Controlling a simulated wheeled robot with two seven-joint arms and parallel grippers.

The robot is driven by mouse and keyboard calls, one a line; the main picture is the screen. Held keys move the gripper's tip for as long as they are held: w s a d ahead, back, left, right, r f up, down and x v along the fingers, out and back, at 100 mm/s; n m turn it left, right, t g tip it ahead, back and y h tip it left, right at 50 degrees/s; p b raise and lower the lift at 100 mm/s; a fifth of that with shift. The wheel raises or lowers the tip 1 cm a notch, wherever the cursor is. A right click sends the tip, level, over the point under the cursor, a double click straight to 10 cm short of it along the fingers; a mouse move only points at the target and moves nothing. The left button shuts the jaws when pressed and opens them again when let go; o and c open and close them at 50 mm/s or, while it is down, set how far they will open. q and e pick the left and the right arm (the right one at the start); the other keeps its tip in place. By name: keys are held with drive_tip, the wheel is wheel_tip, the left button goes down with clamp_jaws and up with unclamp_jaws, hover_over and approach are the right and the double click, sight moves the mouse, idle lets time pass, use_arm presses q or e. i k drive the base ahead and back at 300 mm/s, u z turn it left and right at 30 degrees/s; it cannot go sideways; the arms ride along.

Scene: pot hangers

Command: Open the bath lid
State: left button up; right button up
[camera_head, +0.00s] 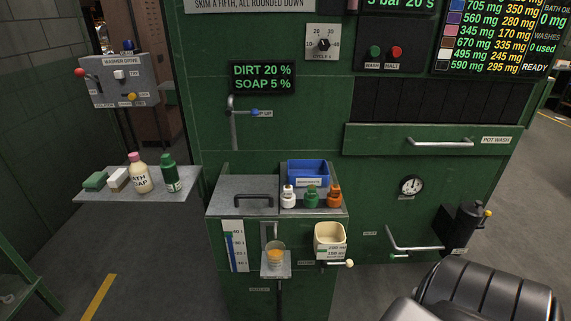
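A grey speckled lid (229,196) lies flat and level on the left part of the green counter, and it looks shut. It carries a dark bar handle (253,198) near its front right. The lid has no readable label, but it is the only lid-like panel I see on the counter. What is under it is hidden. Neither my left nor my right gripper shows in the head view.
Right of the lid stand a blue bin (308,172) and white, green and orange bottles (311,197). A tap (233,125) rises behind it. Below are a small cup (275,253) and a cream container (329,238). A side shelf (150,190) holds soap bottles.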

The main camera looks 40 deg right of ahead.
sight(233, 195)
drive_tip(key=z, duration=0.85)
drive_tip(key=i, duration=0.95)
drive_tip(key=z, duration=0.55)
